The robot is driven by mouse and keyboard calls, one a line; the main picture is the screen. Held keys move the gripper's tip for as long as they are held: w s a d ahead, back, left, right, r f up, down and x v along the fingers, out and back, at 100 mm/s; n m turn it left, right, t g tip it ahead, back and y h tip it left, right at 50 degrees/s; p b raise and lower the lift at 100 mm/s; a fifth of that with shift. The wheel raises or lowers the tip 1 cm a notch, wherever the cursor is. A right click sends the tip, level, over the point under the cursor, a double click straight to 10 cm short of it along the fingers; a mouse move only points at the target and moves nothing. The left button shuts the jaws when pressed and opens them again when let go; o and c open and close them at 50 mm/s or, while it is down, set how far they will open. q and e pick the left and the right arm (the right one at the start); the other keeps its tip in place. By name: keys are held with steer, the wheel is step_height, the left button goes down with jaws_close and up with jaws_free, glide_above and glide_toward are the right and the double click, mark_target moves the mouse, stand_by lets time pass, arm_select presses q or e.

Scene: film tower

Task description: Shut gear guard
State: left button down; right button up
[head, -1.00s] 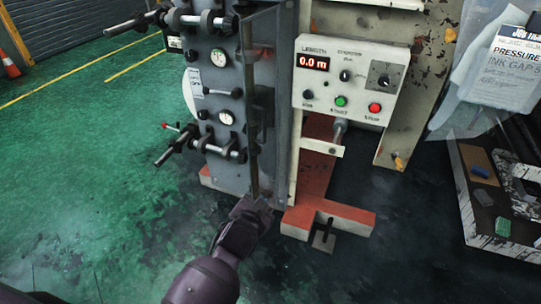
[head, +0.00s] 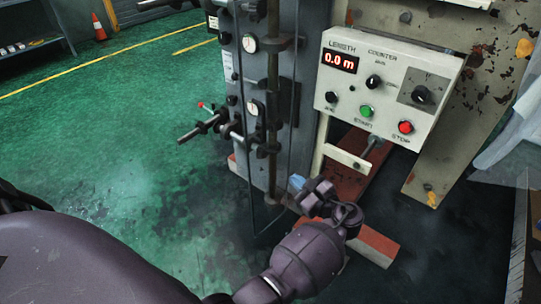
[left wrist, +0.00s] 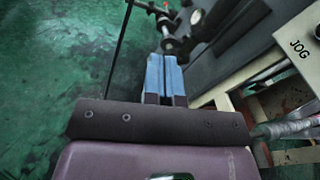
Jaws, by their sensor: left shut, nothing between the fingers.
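The gear guard (head: 247,185) is a clear panel with a thin dark frame in the head view. It stands out from the front of the grey machine side, swung open, with its rounded lower corner over the floor. My left gripper (head: 297,182) is by the guard's lower right part, close to the machine's foot. Its blue fingers (left wrist: 165,78) are shut and empty in the left wrist view. A thin dark bar, likely the guard's frame (left wrist: 121,45), passes to their left, apart from them. I cannot tell whether the gripper touches the panel. My right gripper is not in view.
A control box (head: 385,85) reading 0.0 m, with knobs and buttons, sits right of the guard. Rollers with handles (head: 205,125) stick out left. A red machine foot (head: 375,245) lies below the gripper. Green floor at left is clear; a cone (head: 98,28) stands far off.

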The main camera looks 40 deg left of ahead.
arm_select(q)
steer(key=g+y, duration=0.1)
steer(key=m+g+b, duration=0.1)
steer(key=m, duration=0.1)
glide_toward(249, 153)
steer(key=a, duration=0.6)
steer(key=shift+w+f, duration=0.25)
steer(key=shift+w, duration=0.1)
steer(key=shift+w+a, duration=0.1)
steer(key=shift+a, duration=0.45)
steer(key=shift+a+r, duration=0.1)
steer(key=shift+a, duration=0.1)
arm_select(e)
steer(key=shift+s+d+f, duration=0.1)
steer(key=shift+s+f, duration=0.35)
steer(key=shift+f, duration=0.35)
